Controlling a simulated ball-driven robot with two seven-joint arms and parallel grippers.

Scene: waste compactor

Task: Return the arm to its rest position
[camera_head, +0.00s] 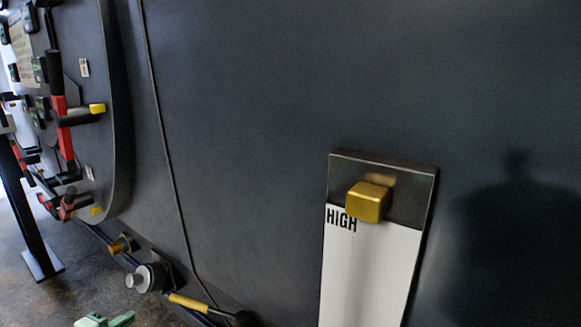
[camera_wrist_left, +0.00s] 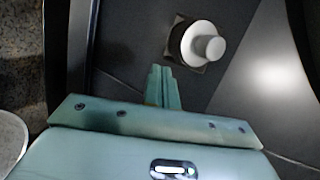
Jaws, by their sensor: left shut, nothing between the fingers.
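My left gripper (camera_head: 122,319) shows as a small pale green shape at the bottom edge of the head view, low and left of centre. In the left wrist view its two fingers (camera_wrist_left: 163,88) are together, with nothing between them. A round grey-white knob (camera_wrist_left: 204,43) on a dark square plate is ahead of the fingertips and to the right, apart from them. A similar grey knob (camera_head: 147,278) shows in the head view above the gripper. My right gripper is in neither view.
A dark panel fills most of the head view. A yellow slider (camera_head: 368,201) sits on a white strip marked HIGH (camera_head: 365,265). A yellow-handled lever (camera_head: 189,302) is low beside the knob. Red-handled tools (camera_head: 62,130) hang at the left. Speckled floor (camera_head: 70,290) is open at lower left.

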